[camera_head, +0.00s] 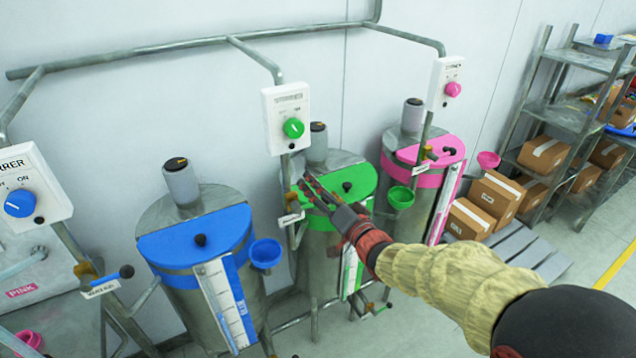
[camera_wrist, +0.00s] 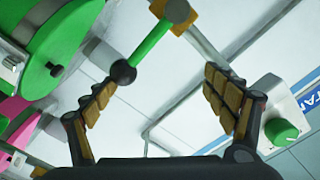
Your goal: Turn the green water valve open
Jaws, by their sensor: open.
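The green water valve shows in the wrist view as a green lever (camera_wrist: 150,50) with a black ball at its end and a brass-coloured body at its top. My gripper (camera_wrist: 160,82) is open, its padded fingers spread wide. The lever's ball end lies between the two fingers in the picture; I see no finger touching it. In the head view my gripper (camera_head: 314,194) is at the left of the green drum's lid (camera_head: 350,182), near the pipe under the green switch box. There my gripper largely hides the valve lever.
The switch box with a green knob (camera_head: 293,128) is above my gripper; the knob also shows in the wrist view (camera_wrist: 281,131). A blue drum (camera_head: 195,235) stands left and a pink drum (camera_head: 425,160) right. Pipes run along the wall. Boxes (camera_head: 497,195) are at the right.

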